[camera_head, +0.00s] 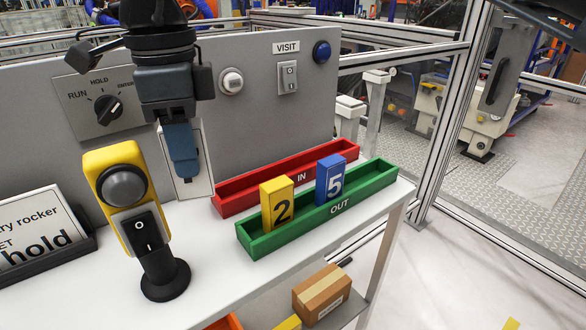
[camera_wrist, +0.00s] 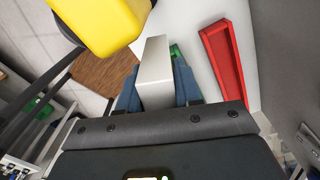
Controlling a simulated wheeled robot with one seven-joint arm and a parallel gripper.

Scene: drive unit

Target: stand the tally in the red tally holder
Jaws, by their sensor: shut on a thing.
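My gripper (camera_head: 183,160) is shut on a pale grey-white tally (camera_head: 195,189), a flat block held upright. The near finger covers the middle of its broad face, and no number shows. In the wrist view the tally (camera_wrist: 156,73) is between the blue fingers of my gripper (camera_wrist: 158,85) and reaches past their tips. The red tally holder (camera_head: 232,203), marked IN, is a long trough on the white table, right of and below the held tally. Its visible part is empty. It also shows in the wrist view (camera_wrist: 228,65), to the right of the tally, apart from it.
A yellow switch post (camera_head: 118,198) stands left of my gripper. A grey panel (camera_head: 255,120) rises behind.

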